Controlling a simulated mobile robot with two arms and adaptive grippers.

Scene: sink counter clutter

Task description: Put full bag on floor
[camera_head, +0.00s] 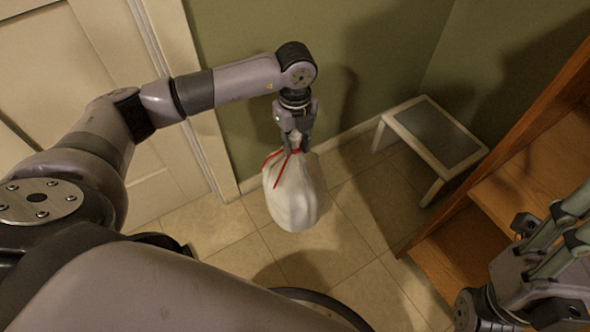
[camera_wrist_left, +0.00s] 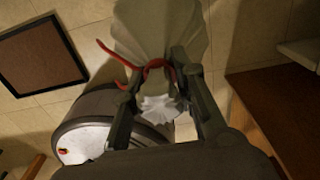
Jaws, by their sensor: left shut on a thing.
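A full white bag (camera_head: 291,198) with a red tie hangs upright below my left gripper (camera_head: 292,143) in the head view. The left gripper is shut on the gathered neck of the bag. In the left wrist view the pale bag (camera_wrist_left: 160,38) and its red tie show beyond the left gripper's fingers (camera_wrist_left: 160,82). The tiled floor (camera_head: 362,218) lies under the bag; I cannot tell whether the bag's bottom touches it. My right gripper (camera_head: 548,255) shows only partly at the lower right, and its opening cannot be made out.
A small stool (camera_head: 405,145) with a dark top stands by the wall to the right of the bag. A wooden shelf unit (camera_head: 490,195) stands further right. A pale door (camera_head: 90,60) is at the left. Bare tiles lie around the bag, towards my base.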

